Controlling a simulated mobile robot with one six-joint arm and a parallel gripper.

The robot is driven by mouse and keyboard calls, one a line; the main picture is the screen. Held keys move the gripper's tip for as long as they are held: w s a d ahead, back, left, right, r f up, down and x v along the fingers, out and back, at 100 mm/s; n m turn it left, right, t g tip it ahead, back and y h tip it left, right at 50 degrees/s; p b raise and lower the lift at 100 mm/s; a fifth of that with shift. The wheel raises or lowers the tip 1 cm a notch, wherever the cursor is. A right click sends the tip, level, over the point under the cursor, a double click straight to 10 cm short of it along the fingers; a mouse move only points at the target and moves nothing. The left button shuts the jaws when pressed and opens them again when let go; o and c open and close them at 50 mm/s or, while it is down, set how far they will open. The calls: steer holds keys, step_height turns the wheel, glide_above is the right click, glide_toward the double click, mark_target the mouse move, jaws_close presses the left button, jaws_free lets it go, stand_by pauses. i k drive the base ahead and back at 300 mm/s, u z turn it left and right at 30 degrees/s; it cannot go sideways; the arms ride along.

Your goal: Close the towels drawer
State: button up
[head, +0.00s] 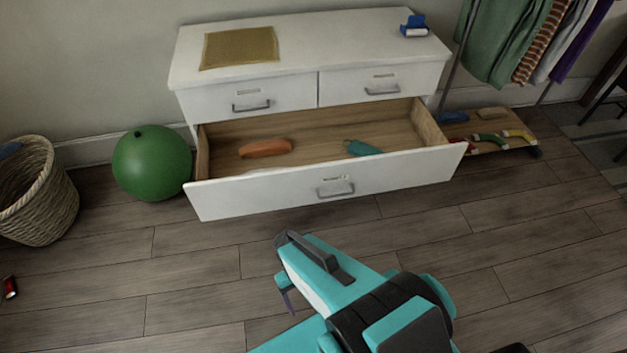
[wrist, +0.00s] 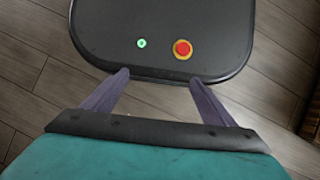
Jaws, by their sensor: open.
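A white dresser (head: 300,38) stands against the wall. Its wide lower drawer (head: 270,196) is pulled far out, with a grey bar handle (head: 335,189) and a small label above it, too small to read. An orange rolled item (head: 265,147) and a teal item (head: 363,148) lie inside on the wooden bottom. The two upper drawers (head: 245,95) are shut. My gripper (head: 287,268) is in front of the open drawer and apart from it. In the wrist view my gripper (wrist: 160,92) has its two fingers spread, with nothing between them.
A green ball (head: 152,163) sits left of the drawer, and a wicker basket (head: 36,190) stands further left. A low shelf with shoes (head: 490,130) and hanging clothes (head: 520,40) are at the right. The floor before the drawer is clear. A red can (head: 9,287) lies far left.

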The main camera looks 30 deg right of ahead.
mark_target(418, 153)
steer(key=k, duration=1.35)
steer(key=u, duration=0.65)
steer(key=i, duration=1.35)
steer(key=u, duration=0.1)
